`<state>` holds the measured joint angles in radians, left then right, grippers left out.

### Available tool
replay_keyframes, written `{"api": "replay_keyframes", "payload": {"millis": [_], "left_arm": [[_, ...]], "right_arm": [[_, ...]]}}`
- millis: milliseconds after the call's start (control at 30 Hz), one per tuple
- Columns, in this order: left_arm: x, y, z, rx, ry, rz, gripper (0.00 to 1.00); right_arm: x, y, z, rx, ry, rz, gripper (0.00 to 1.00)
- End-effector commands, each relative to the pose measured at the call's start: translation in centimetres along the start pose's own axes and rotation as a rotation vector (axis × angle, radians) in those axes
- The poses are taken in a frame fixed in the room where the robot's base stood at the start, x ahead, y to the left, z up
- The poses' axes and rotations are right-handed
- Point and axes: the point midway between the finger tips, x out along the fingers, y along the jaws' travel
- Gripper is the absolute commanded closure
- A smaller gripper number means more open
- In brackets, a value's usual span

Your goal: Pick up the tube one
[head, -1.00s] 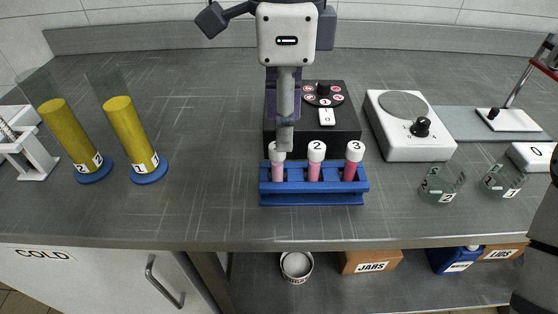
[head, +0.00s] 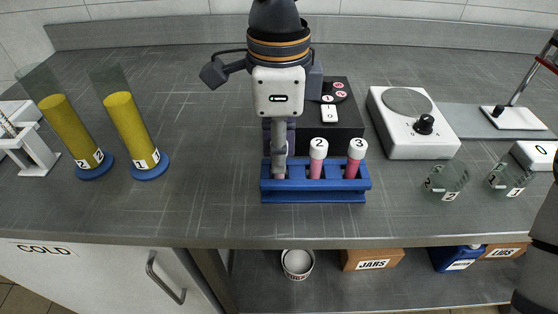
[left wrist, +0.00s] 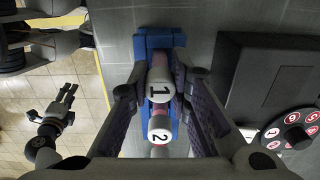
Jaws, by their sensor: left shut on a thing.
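Tube one, with a white cap marked 1 (left wrist: 160,88), stands upright in the left slot of the blue rack (head: 314,197). In the left wrist view its cap lies between the fingers of my left gripper (head: 279,170). The gripper points down over the rack and is shut on tube one. In the head view the gripper hides nearly all of this tube. Tube 2 (head: 317,158) and tube 3 (head: 355,158), white-capped with pink contents, stand to its right. My right gripper (left wrist: 66,97) shows small at the left of the left wrist view; its finger gap is unclear.
A black device (head: 345,125) with a round button dial stands close behind the rack. A white hotplate (head: 410,125) and glass beakers (head: 446,180) are to the right. Two yellow-filled cylinders (head: 131,120) stand on the left. The counter between cylinders and rack is clear.

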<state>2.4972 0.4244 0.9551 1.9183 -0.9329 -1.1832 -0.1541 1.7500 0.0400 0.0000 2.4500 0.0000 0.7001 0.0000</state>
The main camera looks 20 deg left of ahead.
Motion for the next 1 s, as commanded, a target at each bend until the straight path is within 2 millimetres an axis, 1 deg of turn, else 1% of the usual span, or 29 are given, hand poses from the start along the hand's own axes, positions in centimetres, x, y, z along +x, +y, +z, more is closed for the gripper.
{"api": "replay_keyframes", "payload": {"millis": [133,233,367,400,467,633,700,800,900,1000], "left_arm": [[-0.1,0.0,0.0,0.000,0.000,0.000,1.00],[-0.8,0.0,0.0,0.000,-0.001,-0.001,1.00],[-3.0,-0.1,-0.1,-0.001,0.002,-0.003,1.00],[-3.9,0.4,-0.1,0.001,0.002,-0.004,1.00],[-5.0,1.5,-0.3,0.003,0.000,-0.004,1.00],[-9.3,5.0,-0.8,0.002,0.001,-0.006,1.00],[-10.2,7.3,-1.0,0.004,-0.002,-0.004,1.00],[-11.4,10.1,-1.4,0.003,-0.002,-0.003,1.00],[-12.2,12.1,-1.7,0.003,-0.001,-0.001,1.00],[-12.8,13.2,-1.9,0.001,-0.002,0.002,1.00]], "right_arm": [[0.0,0.0,0.0,0.000,0.000,0.000,0.60],[-0.1,0.0,0.0,0.000,0.002,0.000,0.60],[-0.2,0.0,-0.2,0.000,0.008,0.000,0.60],[-0.2,0.0,-0.2,0.000,0.008,0.000,0.60],[-0.2,0.0,-0.2,0.000,0.009,0.000,0.60],[-0.2,0.0,-0.2,0.000,0.009,0.000,0.60],[-0.3,0.0,-0.2,0.000,0.010,0.000,0.60],[-0.3,0.0,-0.2,0.000,0.010,0.000,0.60],[-0.2,0.0,-0.2,0.000,0.009,0.000,0.60],[-0.2,0.0,-0.2,0.000,0.009,0.000,0.60]]}}
